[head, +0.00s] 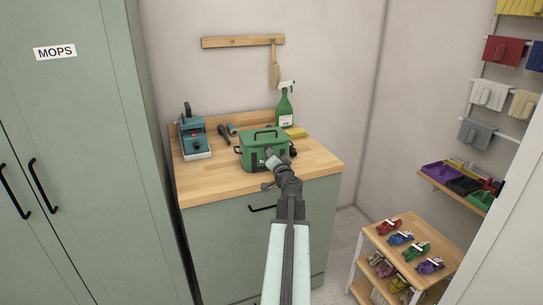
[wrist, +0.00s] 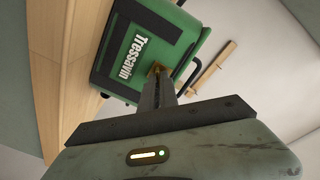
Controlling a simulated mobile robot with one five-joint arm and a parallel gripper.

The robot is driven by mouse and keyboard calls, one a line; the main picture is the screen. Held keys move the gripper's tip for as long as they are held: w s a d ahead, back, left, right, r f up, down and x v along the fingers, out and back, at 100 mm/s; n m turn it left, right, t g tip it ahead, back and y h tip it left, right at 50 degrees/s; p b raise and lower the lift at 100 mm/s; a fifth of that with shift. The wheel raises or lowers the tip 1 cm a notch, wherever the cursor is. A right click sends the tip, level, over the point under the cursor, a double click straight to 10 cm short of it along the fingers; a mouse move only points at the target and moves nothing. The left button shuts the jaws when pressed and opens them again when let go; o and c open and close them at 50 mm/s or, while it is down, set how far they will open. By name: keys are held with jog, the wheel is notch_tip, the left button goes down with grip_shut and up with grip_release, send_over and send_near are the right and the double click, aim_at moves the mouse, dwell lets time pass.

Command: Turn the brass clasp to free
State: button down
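A green case (head: 262,149) with a dark carrying handle on top stands on the wooden worktop. In the wrist view the case (wrist: 140,55) shows tilted, with the white word "Tressavin" on its face. The brass clasp (wrist: 157,69) is a small golden piece at the case's edge, mostly hidden behind my fingertips. My gripper (wrist: 158,80) reaches the clasp, its two dark fingers close together with the brass at their tips. In the head view my gripper (head: 271,160) is at the front of the case and hides the clasp.
A teal machine (head: 194,137) stands left on the worktop (head: 310,163), with dark tools (head: 225,132) beside it. A green spray bottle (head: 285,105) and a yellow sponge (head: 295,132) are behind the case. The worktop's right front is clear. A tall cabinet (head: 95,130) borders the left.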

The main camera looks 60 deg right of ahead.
jog(key=shift+f+m, duration=0.1)
jog(key=shift+m, duration=4)
jog(key=c, duration=1.6)
grip_release()
